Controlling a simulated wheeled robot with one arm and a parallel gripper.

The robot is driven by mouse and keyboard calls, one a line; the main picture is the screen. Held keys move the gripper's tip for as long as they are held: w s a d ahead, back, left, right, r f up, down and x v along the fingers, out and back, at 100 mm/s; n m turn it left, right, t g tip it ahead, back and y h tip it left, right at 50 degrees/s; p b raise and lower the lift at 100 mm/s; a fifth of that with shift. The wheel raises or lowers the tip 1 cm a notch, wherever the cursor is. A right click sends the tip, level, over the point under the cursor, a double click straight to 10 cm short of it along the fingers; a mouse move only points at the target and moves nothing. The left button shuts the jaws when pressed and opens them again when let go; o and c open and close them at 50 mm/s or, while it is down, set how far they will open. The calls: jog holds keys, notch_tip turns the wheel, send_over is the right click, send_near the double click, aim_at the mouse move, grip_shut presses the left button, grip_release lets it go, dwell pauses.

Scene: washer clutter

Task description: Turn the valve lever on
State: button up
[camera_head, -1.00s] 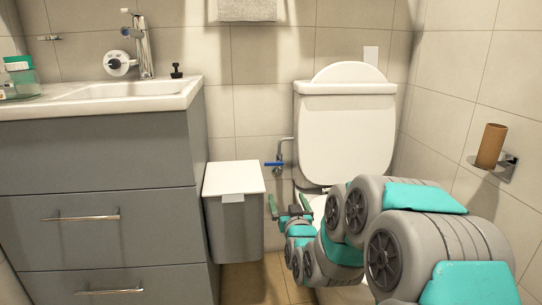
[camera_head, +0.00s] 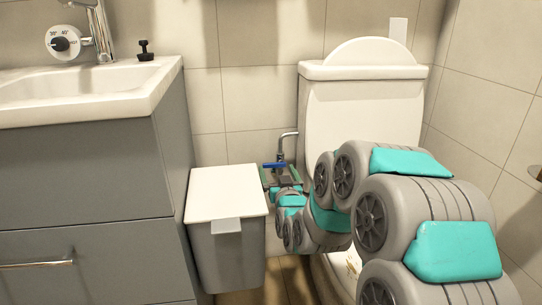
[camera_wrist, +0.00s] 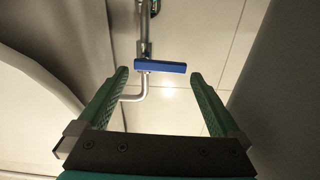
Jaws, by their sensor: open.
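The blue valve lever (camera_head: 274,165) sits on a metal pipe on the tiled wall, between the bin and the toilet. In the wrist view the lever (camera_wrist: 160,66) lies crosswise, nearly level, on the pipe (camera_wrist: 147,45). My gripper (camera_head: 281,172) is close to the lever in the head view. In the wrist view my gripper (camera_wrist: 158,75) is open, its two green fingers spread to either side of the lever. The lever is near the fingertips' level in the picture, and no contact is visible. My arm hides part of the toilet.
A white-lidded grey bin (camera_head: 226,243) stands close to the left of my gripper. The toilet (camera_head: 362,108) is on the right, and a grey sink cabinet (camera_head: 85,200) is farther left. The gap between bin and toilet is narrow.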

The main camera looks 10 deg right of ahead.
aim_at(274, 163)
jog(key=shift+w+r+p, duration=0.1)
jog(key=shift+w+p, duration=0.2)
jog(key=shift+w, duration=3.55)
jog(key=shift+c, duration=0.4)
jog(key=c, duration=0.9)
jog(key=shift+m+b, duration=0.3)
jog(key=shift+m, duration=0.5)
jog(key=o, duration=1)
jog(key=shift+s, duration=0.15)
